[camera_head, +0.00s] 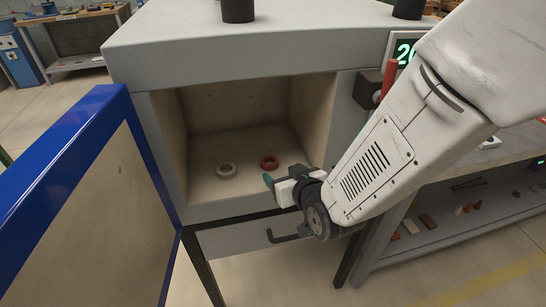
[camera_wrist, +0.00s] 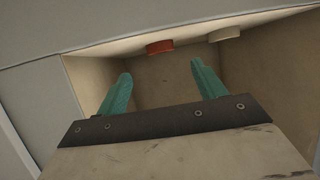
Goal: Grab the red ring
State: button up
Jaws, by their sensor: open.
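The red ring (camera_head: 269,162) lies flat on the floor of an open kiln-like chamber, right of a white ring (camera_head: 226,170). My gripper (camera_head: 272,183) is at the front opening of the chamber, in front of the red ring and apart from it. In the wrist view, the two teal fingers of my gripper (camera_wrist: 160,85) are spread with nothing between them. The red ring (camera_wrist: 160,47) shows there beyond the fingertips, edge-on, and the white ring (camera_wrist: 225,34) shows to its right.
The chamber (camera_head: 215,200) has side walls close around the rings. Its blue-framed door (camera_head: 90,190) stands open at left. A handle (camera_head: 285,236) sits below the opening. A bench (camera_head: 470,170) with a lower shelf of small pieces stands at right.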

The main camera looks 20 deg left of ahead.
aim_at(273, 171)
jog(key=x, duration=0.8)
jog(key=shift+f, duration=0.1)
jog(key=c, duration=1.1)
